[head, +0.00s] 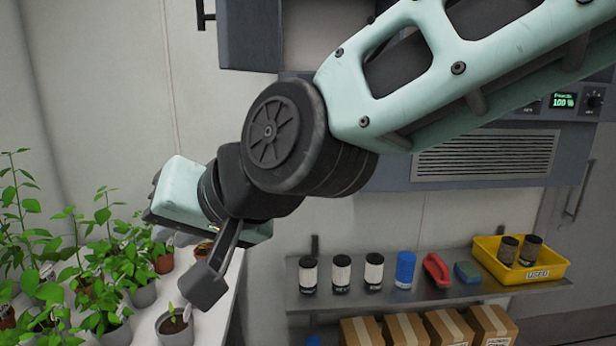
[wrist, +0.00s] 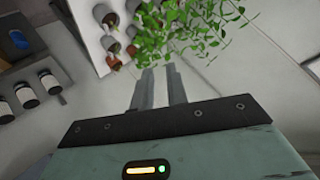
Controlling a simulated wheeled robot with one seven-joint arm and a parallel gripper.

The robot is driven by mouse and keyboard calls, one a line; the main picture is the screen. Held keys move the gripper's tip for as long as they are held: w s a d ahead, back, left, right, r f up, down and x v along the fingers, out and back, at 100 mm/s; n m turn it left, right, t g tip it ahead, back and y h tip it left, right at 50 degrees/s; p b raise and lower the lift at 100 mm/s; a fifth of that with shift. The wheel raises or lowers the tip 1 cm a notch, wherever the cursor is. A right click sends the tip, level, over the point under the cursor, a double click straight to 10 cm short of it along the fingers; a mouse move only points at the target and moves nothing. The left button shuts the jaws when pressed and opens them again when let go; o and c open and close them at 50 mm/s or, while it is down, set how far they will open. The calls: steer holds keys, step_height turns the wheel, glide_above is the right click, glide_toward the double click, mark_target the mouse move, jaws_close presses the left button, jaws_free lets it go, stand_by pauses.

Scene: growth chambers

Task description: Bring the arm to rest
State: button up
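My arm reaches in from the upper right of the head view and bends at a dark joint in the middle. My gripper (head: 158,205) is at its end, held up near the potted plants, with its fingers mostly hidden by its own body. In the wrist view my gripper (wrist: 160,74) shows two grey fingers close together, pointing toward green leaves. I see nothing held between them.
Potted plants (head: 108,275) crowd a white bench (head: 222,300) at lower left, below my gripper. A metal shelf (head: 430,296) at right carries jars, a blue bottle (head: 405,270), a red item (head: 436,269) and a yellow bin (head: 549,272). Cardboard boxes (head: 405,330) stand below.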

steer(key=s+d+f+n+g+h, duration=0.1)
steer(key=s+d+f+h, duration=0.2)
steer(key=d, duration=0.6)
steer(key=s+d+f+n+g+h, duration=0.1)
steer(key=s+d+f+g+h, duration=0.1)
steer(key=s+d+f, duration=0.3)
steer(key=s+d+f+n+g+h, duration=0.2)
steer(key=s+d+f+h, duration=0.2)
steer(key=d+f, duration=0.5)
steer(key=d, duration=0.6)
steer(key=shift+f+b, duration=0.25)
steer(key=shift+b, duration=0.15)
